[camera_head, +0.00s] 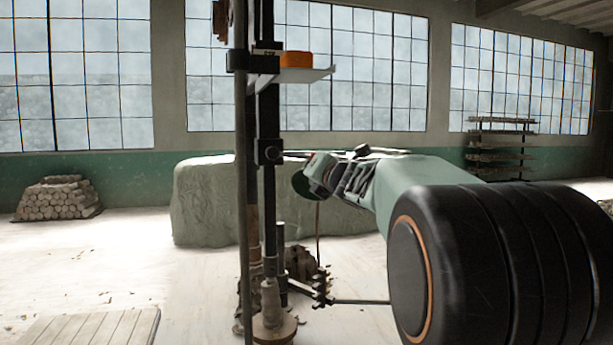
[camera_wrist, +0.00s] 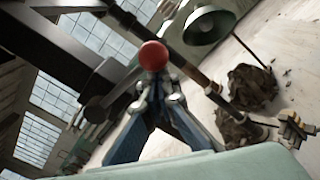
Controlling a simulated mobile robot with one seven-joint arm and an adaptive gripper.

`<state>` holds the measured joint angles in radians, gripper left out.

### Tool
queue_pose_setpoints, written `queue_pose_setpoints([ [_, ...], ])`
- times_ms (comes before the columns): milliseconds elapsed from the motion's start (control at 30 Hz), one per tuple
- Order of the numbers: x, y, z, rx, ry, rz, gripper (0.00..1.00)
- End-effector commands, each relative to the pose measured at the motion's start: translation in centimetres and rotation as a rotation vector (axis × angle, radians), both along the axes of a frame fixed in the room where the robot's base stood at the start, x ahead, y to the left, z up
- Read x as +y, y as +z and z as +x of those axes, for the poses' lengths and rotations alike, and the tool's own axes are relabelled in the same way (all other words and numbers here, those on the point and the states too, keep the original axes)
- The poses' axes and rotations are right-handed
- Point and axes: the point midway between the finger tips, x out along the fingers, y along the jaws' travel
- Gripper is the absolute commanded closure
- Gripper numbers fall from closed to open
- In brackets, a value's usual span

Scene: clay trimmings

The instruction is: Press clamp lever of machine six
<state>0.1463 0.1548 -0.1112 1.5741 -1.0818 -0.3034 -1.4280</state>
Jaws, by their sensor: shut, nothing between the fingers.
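A red ball knob (camera_wrist: 153,55), which looks like a lever's end, shows in the wrist view just past the fingertips. I cannot tell whether they touch it. My gripper (camera_wrist: 157,88) is shut and empty. In the head view my gripper (camera_head: 345,178) is at the end of my arm, right of a tall dark machine post (camera_head: 269,205); the red knob cannot be made out there. A small label (camera_head: 267,47) on the post is too small to read.
A green lamp shade (camera_wrist: 210,25) hangs near the gripper in the wrist view. An orange block (camera_head: 295,59) sits on a shelf (camera_head: 305,75) on the post. Brown clay lumps (camera_wrist: 250,87) lie on the floor. A large wrapped block (camera_head: 210,205) stands behind. Floor at left is mostly clear.

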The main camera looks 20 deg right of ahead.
Motion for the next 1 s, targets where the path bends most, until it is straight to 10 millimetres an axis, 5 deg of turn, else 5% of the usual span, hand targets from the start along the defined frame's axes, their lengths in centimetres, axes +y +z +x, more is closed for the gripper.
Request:
queue_pose_setpoints([
  [400, -0.4, 1.6, 0.0, -0.001, 0.001, -0.16, 1.0],
  [1000, -0.5, 2.2, -0.1, -0.007, -0.001, -0.175, 1.0],
])
